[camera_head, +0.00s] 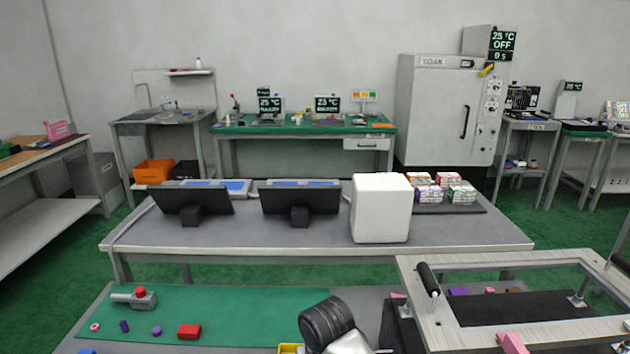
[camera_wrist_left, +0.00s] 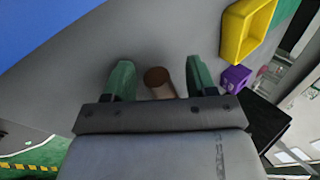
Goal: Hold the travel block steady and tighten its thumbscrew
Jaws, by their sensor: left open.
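My left gripper (camera_wrist_left: 150,78) is open in the left wrist view, with a green finger on each side. A brown round-topped piece (camera_wrist_left: 158,78) shows between the fingers, with no visible contact on either side. I cannot tell whether anything in view is the travel block or its thumbscrew. In the head view, a grey fixture with a red knob (camera_head: 140,295) lies at the left of the green mat (camera_head: 240,310). A light metal frame with a black-gripped lever (camera_head: 428,280) stands at the right. My right gripper is in neither view.
A red block (camera_head: 189,331) and small purple and pink pieces lie on the mat. A yellow tray (camera_wrist_left: 236,32) and a purple block (camera_wrist_left: 234,78) are right of my left gripper. A grey table (camera_head: 465,232) with a white box (camera_head: 381,208) stands behind.

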